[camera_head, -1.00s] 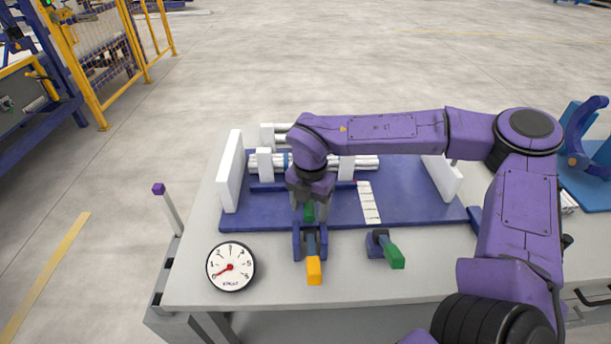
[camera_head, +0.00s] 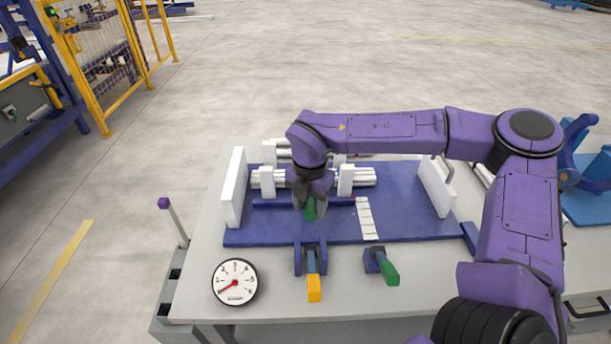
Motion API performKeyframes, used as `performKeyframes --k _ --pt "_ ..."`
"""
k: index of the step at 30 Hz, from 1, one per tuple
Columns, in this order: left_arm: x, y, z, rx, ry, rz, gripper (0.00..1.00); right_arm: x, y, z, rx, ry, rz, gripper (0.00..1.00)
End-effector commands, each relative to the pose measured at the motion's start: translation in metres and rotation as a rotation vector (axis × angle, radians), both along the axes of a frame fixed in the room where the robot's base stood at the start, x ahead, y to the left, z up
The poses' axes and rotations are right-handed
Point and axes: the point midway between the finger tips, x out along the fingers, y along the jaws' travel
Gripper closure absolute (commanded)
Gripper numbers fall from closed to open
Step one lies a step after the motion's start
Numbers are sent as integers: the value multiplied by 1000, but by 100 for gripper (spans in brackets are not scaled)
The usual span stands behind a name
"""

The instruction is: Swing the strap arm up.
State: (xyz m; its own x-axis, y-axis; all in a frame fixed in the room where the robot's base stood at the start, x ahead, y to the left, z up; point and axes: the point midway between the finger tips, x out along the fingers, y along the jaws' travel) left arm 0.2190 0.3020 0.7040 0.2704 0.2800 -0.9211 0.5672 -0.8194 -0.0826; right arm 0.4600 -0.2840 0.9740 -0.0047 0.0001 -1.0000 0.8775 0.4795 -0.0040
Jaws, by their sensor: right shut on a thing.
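My right gripper (camera_head: 310,207) points down over the blue board, just in front of the white pipes (camera_head: 362,177). It is shut on a green piece (camera_head: 309,212), which looks like the grip of the strap arm; the arm's body is mostly hidden by the gripper. A blue bracket (camera_head: 298,258) stands nearer me, with a yellow-tipped lever (camera_head: 314,288) reaching toward the front edge. My left gripper is not in view.
A lever with a green handle (camera_head: 387,271) sits to the right of the bracket. A round dial gauge (camera_head: 235,282) lies at the left front. White upright plates (camera_head: 233,190) flank the pipes.

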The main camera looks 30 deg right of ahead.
Motion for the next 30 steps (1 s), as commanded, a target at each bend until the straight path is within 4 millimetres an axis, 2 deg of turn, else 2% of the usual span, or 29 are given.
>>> performKeyframes --k 1,3,11,13,24,30 --pt "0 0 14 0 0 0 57 3 -2 18 -1 -10 -7 67" --pt "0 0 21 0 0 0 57 5 -2 26 -1 -10 -7 66" --pt "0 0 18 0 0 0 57 5 -3 24 -1 -10 -7 66" --pt "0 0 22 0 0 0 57 6 -3 29 -1 -10 -7 66" --pt "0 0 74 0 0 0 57 28 -16 89 -4 -16 -10 66" --pt "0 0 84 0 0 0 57 35 -21 103 -4 -15 -9 66"
